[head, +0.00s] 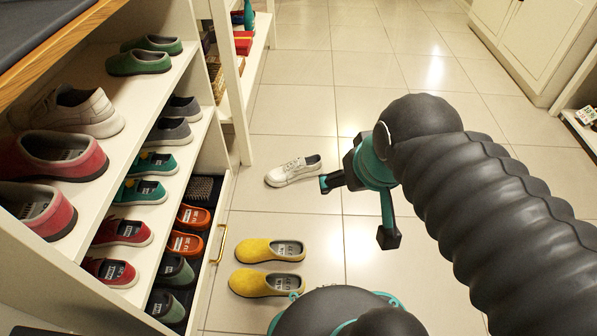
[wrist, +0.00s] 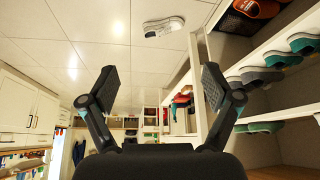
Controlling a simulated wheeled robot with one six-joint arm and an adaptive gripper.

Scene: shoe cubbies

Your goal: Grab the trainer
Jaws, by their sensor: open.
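My gripper (head: 358,211) is open and empty, to the right of the trainer in the head view. One fingertip appears close to the trainer's right end there, but I cannot tell the gap. In the wrist view the spread fingers (wrist: 158,85) have nothing between them.
A pair of yellow shoes (head: 268,268) sits on the floor in front of the trainer. The shoe shelves (head: 190,95) stand at left with an open drawer (head: 224,215) low down. White cabinets (head: 540,40) are at back right. Tiled floor behind the trainer is clear.

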